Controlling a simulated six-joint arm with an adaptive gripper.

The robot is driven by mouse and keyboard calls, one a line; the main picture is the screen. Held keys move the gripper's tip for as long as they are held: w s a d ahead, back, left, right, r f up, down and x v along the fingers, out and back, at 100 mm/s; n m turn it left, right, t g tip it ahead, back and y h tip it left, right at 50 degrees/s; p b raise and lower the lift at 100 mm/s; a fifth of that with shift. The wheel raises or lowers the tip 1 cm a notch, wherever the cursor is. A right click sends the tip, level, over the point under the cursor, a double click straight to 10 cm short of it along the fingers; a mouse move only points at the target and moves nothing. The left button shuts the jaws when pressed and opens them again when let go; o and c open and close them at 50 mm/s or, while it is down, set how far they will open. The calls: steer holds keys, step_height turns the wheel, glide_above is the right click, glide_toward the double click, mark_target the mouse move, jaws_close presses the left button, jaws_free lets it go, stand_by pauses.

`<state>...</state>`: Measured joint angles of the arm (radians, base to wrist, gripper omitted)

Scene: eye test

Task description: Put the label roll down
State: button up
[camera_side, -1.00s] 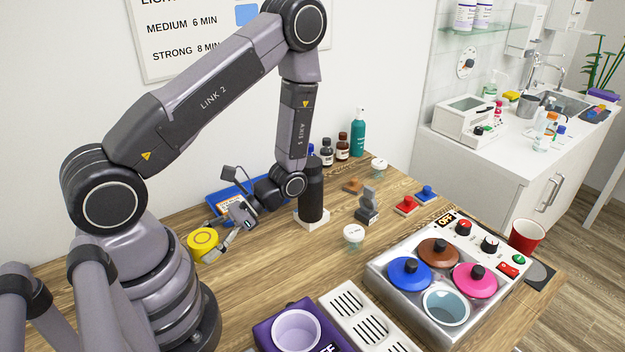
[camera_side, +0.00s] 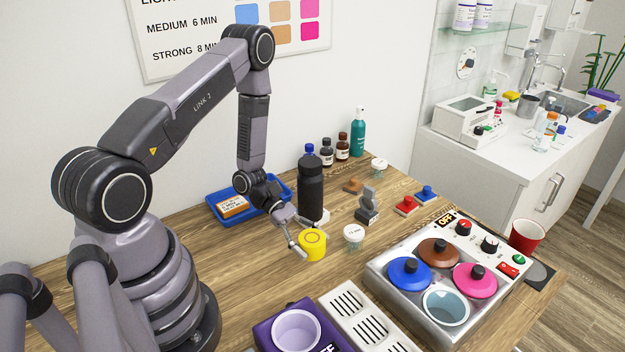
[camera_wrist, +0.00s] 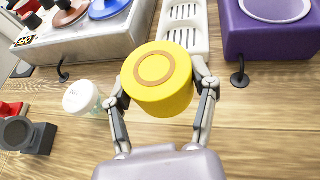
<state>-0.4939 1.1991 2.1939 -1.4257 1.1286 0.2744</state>
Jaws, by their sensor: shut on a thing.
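The label roll (camera_side: 313,245) is a yellow cylinder with an orange ring on its top. My gripper (camera_side: 302,237) is shut on it, with a finger on each side. In the wrist view the roll (camera_wrist: 158,82) sits upright between the two fingertips of my gripper (camera_wrist: 162,90). The roll is low over the wooden table (camera_side: 240,290), left of a small white-lidded jar (camera_side: 353,236). I cannot tell whether its underside touches the wood.
A black bottle (camera_side: 311,190) stands close behind the roll. A blue tray (camera_side: 281,184) with an orange-and-white box (camera_side: 232,206) lies behind my gripper. A heater with coloured lids (camera_side: 385,285), a white slotted rack (camera_side: 335,300) and a purple warmer (camera_side: 270,325) stand in front. Bare wood lies left of the roll.

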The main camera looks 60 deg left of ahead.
mark_target(311, 271)
steer(key=shift+f, duration=3.15)
steer(key=shift+f, duration=0.15)
steer(key=o, duration=1.2)
steer(key=shift+c, duration=0.2)
